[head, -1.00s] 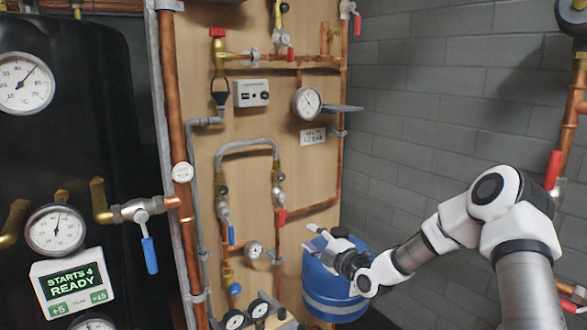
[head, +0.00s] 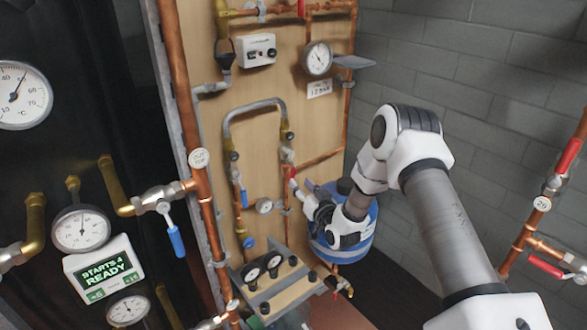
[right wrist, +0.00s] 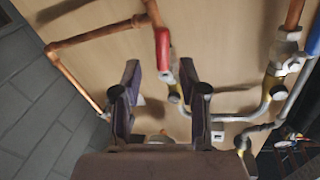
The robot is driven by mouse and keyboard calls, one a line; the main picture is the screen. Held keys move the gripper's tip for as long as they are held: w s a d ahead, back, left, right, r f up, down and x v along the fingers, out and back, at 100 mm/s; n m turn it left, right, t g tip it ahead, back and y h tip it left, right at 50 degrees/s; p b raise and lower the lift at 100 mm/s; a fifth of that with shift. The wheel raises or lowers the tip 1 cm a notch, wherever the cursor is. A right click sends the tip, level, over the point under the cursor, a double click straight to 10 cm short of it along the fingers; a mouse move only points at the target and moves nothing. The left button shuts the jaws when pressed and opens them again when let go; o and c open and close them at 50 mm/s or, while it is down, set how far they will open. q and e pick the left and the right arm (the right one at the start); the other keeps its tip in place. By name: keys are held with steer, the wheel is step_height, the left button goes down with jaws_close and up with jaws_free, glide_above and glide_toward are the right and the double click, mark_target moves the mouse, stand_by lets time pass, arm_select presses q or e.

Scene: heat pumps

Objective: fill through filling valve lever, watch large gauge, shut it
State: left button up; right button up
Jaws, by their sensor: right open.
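A red lever (head: 291,174) sits on the valve at the right leg of the grey hose loop (head: 252,108) on the wooden panel. A blue lever (head: 243,197) is on the left leg. I cannot tell from any label which one is the filling valve lever. The large gauge (head: 318,58) is higher on the panel, above a small label. My right gripper (head: 299,193) is at the red lever, partly hidden by its own wrist. In the right wrist view, my open gripper (right wrist: 160,92) faces the red lever (right wrist: 163,50), which appears ahead, between the finger lines. Contact is not visible. My left gripper is out of view.
A blue vessel (head: 342,252) stands behind and below my right wrist. Copper pipes (head: 184,100) run up the panel's left edge. A plate with two small gauges (head: 275,287) juts out below. A numbered valve pipe (head: 541,204) is at right, against the grey wall.

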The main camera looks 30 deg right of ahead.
mark_target(293, 177)
steer(key=w, duration=0.6)
steer(key=shift+f+p, duration=0.3)
steer(key=shift+p, duration=0.1)
steer(key=shift+w+d, duration=0.1)
steer(key=shift+w, duration=0.05)
steer(key=shift+s+d+r, duration=0.1)
steer(key=shift+s+r, duration=0.05)
steer(key=shift+s, duration=0.05)
steer(key=shift+w, duration=0.15)
jaws_close()
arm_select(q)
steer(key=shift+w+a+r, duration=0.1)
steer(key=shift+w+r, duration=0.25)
